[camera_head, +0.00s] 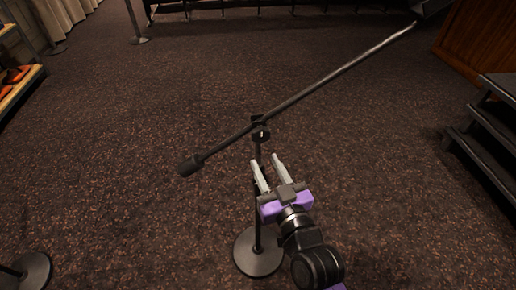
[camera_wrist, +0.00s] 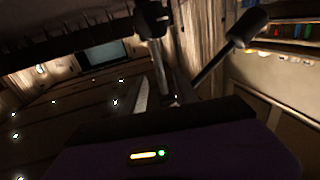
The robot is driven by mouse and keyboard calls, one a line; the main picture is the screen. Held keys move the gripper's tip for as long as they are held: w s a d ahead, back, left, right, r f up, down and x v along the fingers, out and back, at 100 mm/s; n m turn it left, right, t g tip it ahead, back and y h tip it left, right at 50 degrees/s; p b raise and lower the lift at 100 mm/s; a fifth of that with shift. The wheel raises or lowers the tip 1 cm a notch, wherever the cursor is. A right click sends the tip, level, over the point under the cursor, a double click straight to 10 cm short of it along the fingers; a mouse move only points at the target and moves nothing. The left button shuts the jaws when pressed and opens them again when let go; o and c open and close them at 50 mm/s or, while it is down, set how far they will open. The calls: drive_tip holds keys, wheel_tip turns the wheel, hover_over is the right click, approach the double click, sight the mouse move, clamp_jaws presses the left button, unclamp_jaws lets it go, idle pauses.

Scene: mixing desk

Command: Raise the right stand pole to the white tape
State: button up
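The stand pole (camera_head: 257,151) rises from a round dark base (camera_head: 257,262) in the head view. A clutch (camera_head: 260,131) at its top carries a long boom slanting up to the right. My gripper (camera_head: 264,160) has its two pale fingers apart, near the pole below the clutch. The left finger overlaps the pole in this view. In the wrist view the dark pole (camera_wrist: 158,62) runs down toward the fingers, with one pale finger (camera_wrist: 140,95) to its left. I cannot tell whether either finger touches the pole. I cannot make out the white tape clearly.
The boom (camera_head: 320,82) has a dark counterweight (camera_head: 190,165) at its lower left end. Another round base (camera_head: 32,270) stands at the lower left. Dark steps (camera_head: 490,125) and a wooden cabinet (camera_head: 480,40) are at the right. Open carpet surrounds the stand.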

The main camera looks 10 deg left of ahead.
sight(259, 151)
drive_tip(key=x, duration=0.6)
drive_tip(key=shift+w, duration=0.15)
clamp_jaws()
idle(1.3)
